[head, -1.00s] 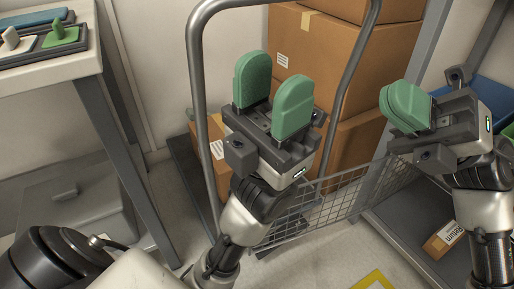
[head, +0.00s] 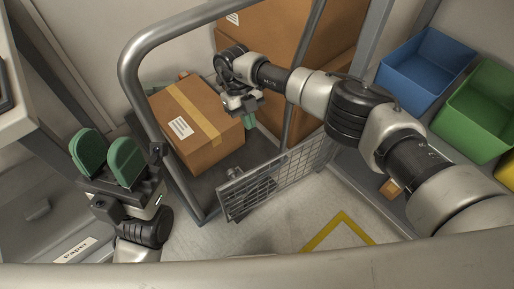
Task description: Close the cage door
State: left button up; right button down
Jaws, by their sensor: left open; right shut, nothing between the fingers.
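The cage door (head: 282,180) is a low grey wire-mesh panel at the front of a tubular cart in the head view. My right gripper (head: 249,118) is shut and empty, pointing down beyond the door, beside the carton. Its green fingers are partly hidden by its own body. My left gripper (head: 107,163) is open and empty, fingers up, left of the cart and apart from the door.
A taped carton (head: 190,120) sits on the cart's dark deck. Larger cartons (head: 270,50) are stacked behind. A blue bin (head: 425,68) and a green bin (head: 480,115) stand at the right. Yellow tape (head: 342,222) marks the clear floor before the door.

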jog(key=s+d+f+b, duration=0.1)
jog(key=s+d+f, duration=0.2)
jog(key=s+f, duration=0.3)
jog(key=shift+f, duration=0.4)
jog(key=shift+s, duration=0.1)
